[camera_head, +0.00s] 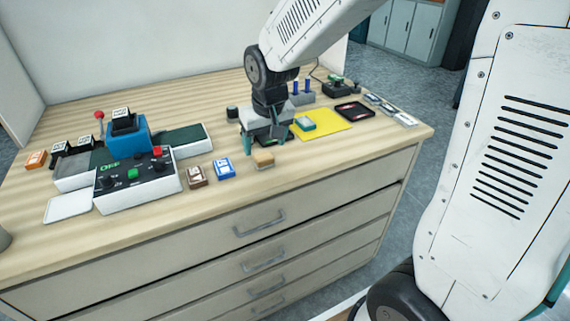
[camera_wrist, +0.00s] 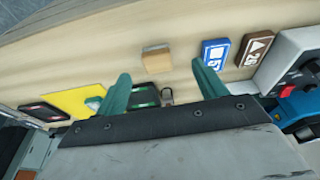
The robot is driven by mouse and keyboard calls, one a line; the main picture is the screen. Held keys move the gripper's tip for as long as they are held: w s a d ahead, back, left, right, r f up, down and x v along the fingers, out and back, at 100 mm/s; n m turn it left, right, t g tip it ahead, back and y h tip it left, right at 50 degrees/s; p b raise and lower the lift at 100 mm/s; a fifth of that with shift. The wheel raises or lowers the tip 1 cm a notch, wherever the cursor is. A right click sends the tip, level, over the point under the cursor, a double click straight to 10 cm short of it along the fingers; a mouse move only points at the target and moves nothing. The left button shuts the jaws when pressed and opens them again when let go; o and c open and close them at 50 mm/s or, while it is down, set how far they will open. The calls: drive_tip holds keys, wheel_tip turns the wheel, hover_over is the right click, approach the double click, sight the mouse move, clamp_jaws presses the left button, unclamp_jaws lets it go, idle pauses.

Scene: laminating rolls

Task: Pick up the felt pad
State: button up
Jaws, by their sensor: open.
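A small tan block (camera_head: 264,160), which looks like the felt pad, lies flat near the front edge of the wooden tabletop (camera_head: 330,152). In the wrist view the tan block (camera_wrist: 156,60) shows a pale side and sits just beyond the fingertips, roughly centred between them. My gripper (camera_head: 265,147) has two teal fingers pointing down, and it is behind the tan block in the head view. My gripper (camera_wrist: 161,72) is open with nothing between its fingers. I cannot tell its exact height above the table.
A blue numbered block (camera_head: 224,168) and a brown one (camera_head: 196,177) lie left of the pad. A control-panel machine (camera_head: 140,180) stands further left. A yellow mat (camera_head: 335,122) and a dark tray (camera_head: 354,111) lie right of my gripper. The front right tabletop is clear.

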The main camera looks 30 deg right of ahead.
sight(264, 156)
drive_tip(key=w+f, duration=0.1)
drive_tip(key=f, duration=0.1)
drive_tip(key=w+f, duration=0.1)
drive_tip(key=f, duration=0.1)
drive_tip(key=w+d+f, duration=0.1)
drive_tip(key=f, duration=0.1)
drive_tip(key=shift+w+a+f, duration=0.1)
drive_tip(key=shift+w+f, duration=0.1)
drive_tip(key=shift+f, duration=0.45)
drive_tip(key=c, duration=1.1)
